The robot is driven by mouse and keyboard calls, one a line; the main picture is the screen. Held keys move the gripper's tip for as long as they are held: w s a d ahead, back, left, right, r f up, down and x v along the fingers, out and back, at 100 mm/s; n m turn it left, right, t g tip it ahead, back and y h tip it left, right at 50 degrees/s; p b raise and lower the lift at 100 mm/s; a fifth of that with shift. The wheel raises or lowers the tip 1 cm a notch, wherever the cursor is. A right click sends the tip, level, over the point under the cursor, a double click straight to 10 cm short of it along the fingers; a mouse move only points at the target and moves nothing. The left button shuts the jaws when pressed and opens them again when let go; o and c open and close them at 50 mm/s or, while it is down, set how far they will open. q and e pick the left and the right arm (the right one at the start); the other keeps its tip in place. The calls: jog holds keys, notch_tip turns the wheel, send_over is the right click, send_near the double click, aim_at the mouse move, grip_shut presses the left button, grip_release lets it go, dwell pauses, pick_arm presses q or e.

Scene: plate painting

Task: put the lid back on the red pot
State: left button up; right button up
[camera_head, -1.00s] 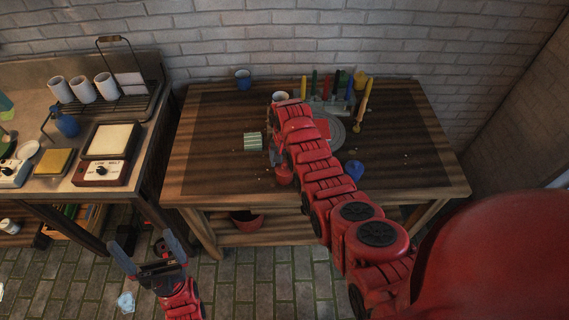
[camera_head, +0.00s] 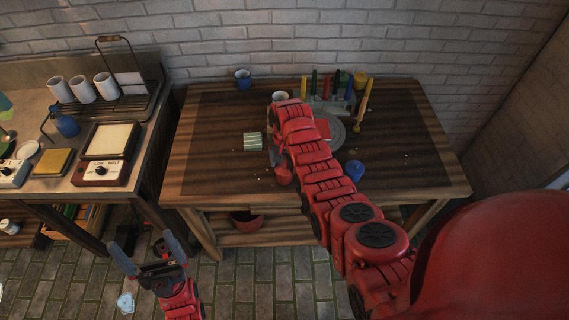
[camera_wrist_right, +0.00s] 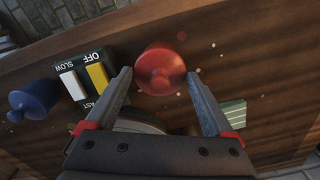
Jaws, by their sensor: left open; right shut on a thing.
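The red pot (camera_head: 284,176) stands on the wooden table near its front edge, left of my right forearm. In the right wrist view, its round red lid with a knob (camera_wrist_right: 160,66) lies between my right fingertips (camera_wrist_right: 159,76). My right gripper (camera_head: 274,156) is shut on the lid, pointing down at the pot. The lid hides the pot's rim, so I cannot tell whether the lid touches it. My left gripper (camera_head: 146,248) is open and empty over the floor, in front of the tables.
A blue pot (camera_head: 355,170) stands to the right. A switch box (camera_wrist_right: 85,76) is beside the red lid in the wrist view. A striped block (camera_head: 252,142) lies to the left. The grey wheel (camera_head: 338,135) is partly behind my arm.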

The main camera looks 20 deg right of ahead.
jog(key=shift+f+b, duration=0.2)
jog(key=shift+b, duration=0.3)
dwell(0.8)
jog(key=o, duration=1.1)
jog(key=shift+r, duration=0.2)
jog(key=shift+r+p, duration=0.55)
jog(key=shift+r, duration=0.5)
jog(key=shift+r+p, duration=0.6)
jog(key=shift+r, duration=1.7)
grip_shut()
